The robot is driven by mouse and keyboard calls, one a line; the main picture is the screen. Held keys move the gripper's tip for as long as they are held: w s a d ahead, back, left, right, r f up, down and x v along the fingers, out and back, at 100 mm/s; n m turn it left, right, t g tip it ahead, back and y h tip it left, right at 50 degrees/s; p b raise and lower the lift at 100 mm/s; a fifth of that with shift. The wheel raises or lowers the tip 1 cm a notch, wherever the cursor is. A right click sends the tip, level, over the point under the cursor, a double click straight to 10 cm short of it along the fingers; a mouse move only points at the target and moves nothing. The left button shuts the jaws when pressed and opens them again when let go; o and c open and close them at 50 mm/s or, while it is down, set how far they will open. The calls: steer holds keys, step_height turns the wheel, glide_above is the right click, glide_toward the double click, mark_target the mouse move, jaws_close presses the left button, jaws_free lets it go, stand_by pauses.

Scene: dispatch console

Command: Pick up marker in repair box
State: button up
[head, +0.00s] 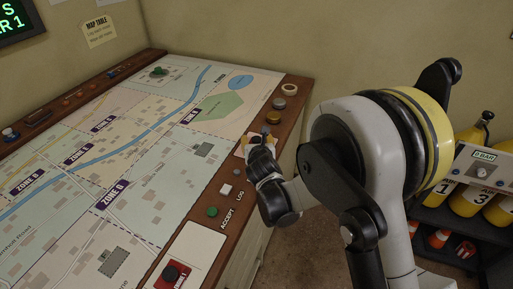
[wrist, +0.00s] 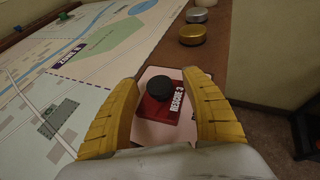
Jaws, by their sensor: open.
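A red marker (wrist: 160,108) labelled RESCUE 3, with a round black knob (wrist: 160,88) on top, sits on a pale square (wrist: 144,130) in the wrist view. No repair label can be read there. My gripper (wrist: 166,100) is open, with its yellow fingers on either side of the marker. I cannot tell whether they touch it. In the head view my gripper (head: 256,148) is over the right wooden border of the map table, and its wrist hides most of this marker. A second red block with a black knob (head: 173,274) lies on a white panel near the front.
The map table (head: 150,180) fills the left. Gold (wrist: 192,35) and silver (wrist: 196,15) round pieces stand beyond my fingers. A green button (head: 212,211) and a white button (head: 226,190) are nearer. A rack with yellow cylinders (head: 467,197) is at right.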

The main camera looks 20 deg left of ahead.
jaws_close()
steer(key=shift+r, duration=0.1)
